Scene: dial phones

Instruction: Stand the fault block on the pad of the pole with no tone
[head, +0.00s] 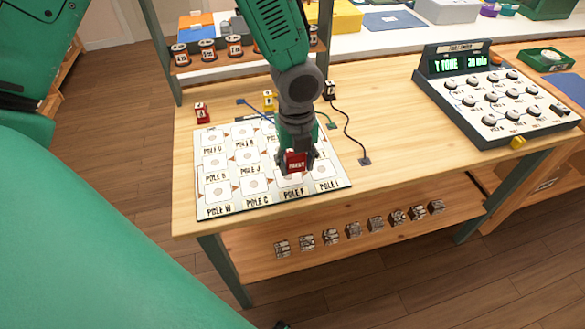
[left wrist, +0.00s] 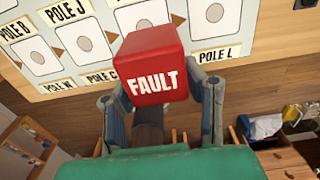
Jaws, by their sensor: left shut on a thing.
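The red fault block (head: 296,161), marked FAULT in white, is held in my left gripper (head: 297,166). In the left wrist view the block (left wrist: 152,68) sits between the two grey fingers of the gripper (left wrist: 160,92), label toward the camera. The block is over the front right part of the pole board (head: 232,209), near the POLE F label (head: 292,194) and POLE L label (head: 328,185). The gripper hides some pads behind it. Whether the block touches the board cannot be told. The board's pads carry grey round spots. My right gripper is not in view.
A dial console (head: 494,100) with several round knobs and a green-lit display (head: 459,64) stands at the right. Several blocks (head: 353,229) sit on the lower shelf.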

